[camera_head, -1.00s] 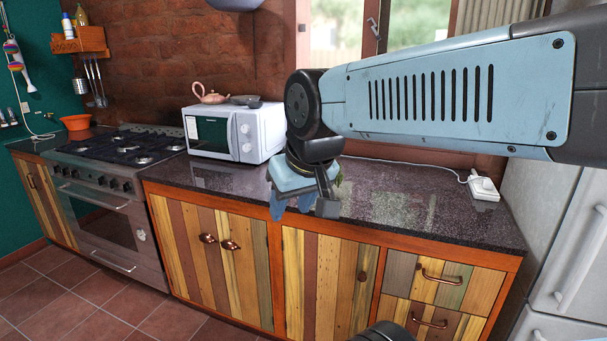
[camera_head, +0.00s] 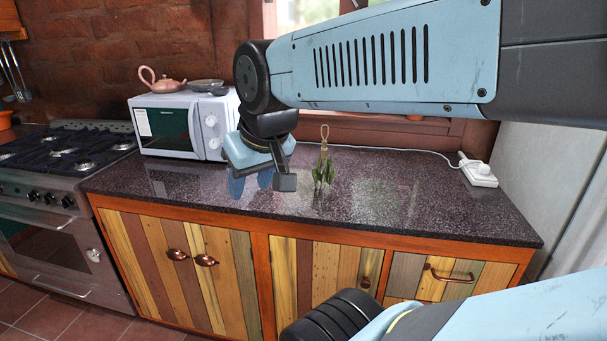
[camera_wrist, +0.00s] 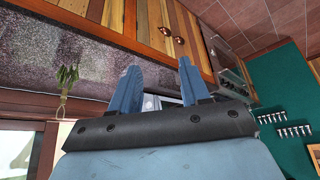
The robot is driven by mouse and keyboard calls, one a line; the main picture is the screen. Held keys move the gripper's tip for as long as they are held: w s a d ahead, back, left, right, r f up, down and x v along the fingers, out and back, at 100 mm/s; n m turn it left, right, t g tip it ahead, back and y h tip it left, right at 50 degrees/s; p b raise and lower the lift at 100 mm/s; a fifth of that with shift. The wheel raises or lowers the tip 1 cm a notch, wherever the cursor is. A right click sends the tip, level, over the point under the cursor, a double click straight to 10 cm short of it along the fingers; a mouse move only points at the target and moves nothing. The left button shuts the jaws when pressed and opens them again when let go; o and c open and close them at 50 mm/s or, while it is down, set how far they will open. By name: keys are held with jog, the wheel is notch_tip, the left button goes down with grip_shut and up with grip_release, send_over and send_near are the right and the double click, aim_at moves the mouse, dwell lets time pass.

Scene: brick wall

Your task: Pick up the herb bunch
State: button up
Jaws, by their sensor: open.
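The herb bunch (camera_head: 324,169) is a small green leafy bundle with a pale looped string at its top. It appears over the dark speckled countertop (camera_head: 400,200), right of my gripper in the head view. My gripper (camera_head: 250,185) has blue fingers and is above the counter, left of the herbs and apart from them. In the wrist view the herb bunch (camera_wrist: 66,78) shows upside down at the left, outside the fingers. My gripper (camera_wrist: 158,82) is open there with nothing between its fingers. I cannot tell whether the herbs hang or rest on the counter.
A white microwave (camera_head: 182,125) with a pink teapot (camera_head: 158,80) on top stands left of my gripper. A steel stove (camera_head: 55,190) is further left. A white power strip (camera_head: 478,173) lies at the right end of the counter. The counter's right half is mostly clear.

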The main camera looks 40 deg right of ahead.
jog(key=n+g+h, duration=0.1)
jog(key=n+h, duration=1.6)
jog(key=n, duration=0.4)
send_near(323, 147)
jog(key=shift+x, duration=5.45)
jog(key=shift+c, duration=0.4)
